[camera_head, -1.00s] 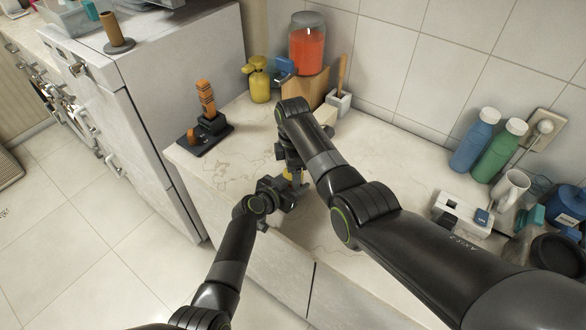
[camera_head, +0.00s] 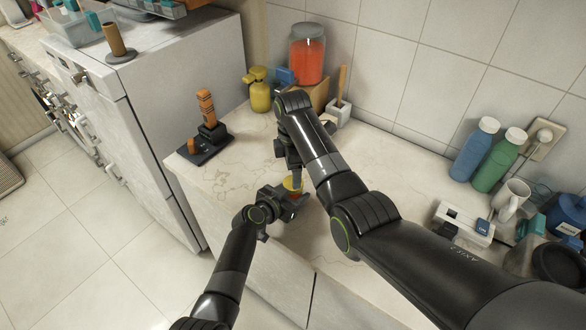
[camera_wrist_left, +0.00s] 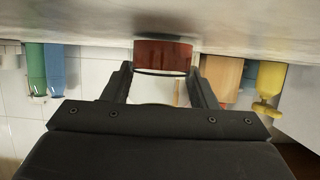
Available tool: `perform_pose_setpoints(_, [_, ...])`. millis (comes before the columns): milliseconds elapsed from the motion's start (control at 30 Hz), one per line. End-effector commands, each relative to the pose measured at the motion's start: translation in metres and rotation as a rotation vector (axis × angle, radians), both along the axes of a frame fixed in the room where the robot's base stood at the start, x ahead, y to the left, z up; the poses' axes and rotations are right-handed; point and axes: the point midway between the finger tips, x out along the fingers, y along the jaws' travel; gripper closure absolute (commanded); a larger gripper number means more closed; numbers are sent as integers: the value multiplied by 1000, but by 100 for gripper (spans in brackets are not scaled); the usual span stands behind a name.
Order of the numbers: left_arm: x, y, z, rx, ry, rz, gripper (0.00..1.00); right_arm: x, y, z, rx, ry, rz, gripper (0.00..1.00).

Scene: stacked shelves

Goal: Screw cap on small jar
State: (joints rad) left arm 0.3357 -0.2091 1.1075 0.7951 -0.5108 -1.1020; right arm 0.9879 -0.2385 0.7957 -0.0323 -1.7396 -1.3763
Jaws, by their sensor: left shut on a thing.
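A small jar with red-brown contents (camera_wrist_left: 163,55) stands between the fingers of my left gripper (camera_wrist_left: 164,85). My left gripper (camera_head: 298,203) is shut on the jar just above the counter. The clear part of the jar shows between the fingers in the left wrist view. The right gripper points down close to the cap. Its fingers are small and partly hidden, so I cannot tell whether they touch the cap.
A yellow dispenser (camera_head: 259,91), a large red-filled jar (camera_head: 307,54) and a holder with a wooden handle (camera_head: 339,108) stand by the wall. A black stand (camera_head: 207,143) is at the counter's left. Bottles, a mug (camera_head: 512,195) and a white device (camera_head: 464,224) crowd the right.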

Motion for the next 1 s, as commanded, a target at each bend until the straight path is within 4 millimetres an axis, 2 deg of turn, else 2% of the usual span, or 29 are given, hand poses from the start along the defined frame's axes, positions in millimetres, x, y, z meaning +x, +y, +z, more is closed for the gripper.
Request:
perform_pose_setpoints(167, [0,0,0,0,0,0,100,1,0,4,0,-2,65,32])
perform_pose_setpoints(500, [0,0,0,0,0,0,100,1,0,25,0,-2,501,32])
perform_pose_setpoints(700, [0,0,0,0,0,0,100,0,0,33,1,-2,687,32])
perform_pose_setpoints(1000, [0,0,0,0,0,0,100,0,0,35,0,-1,743,32])
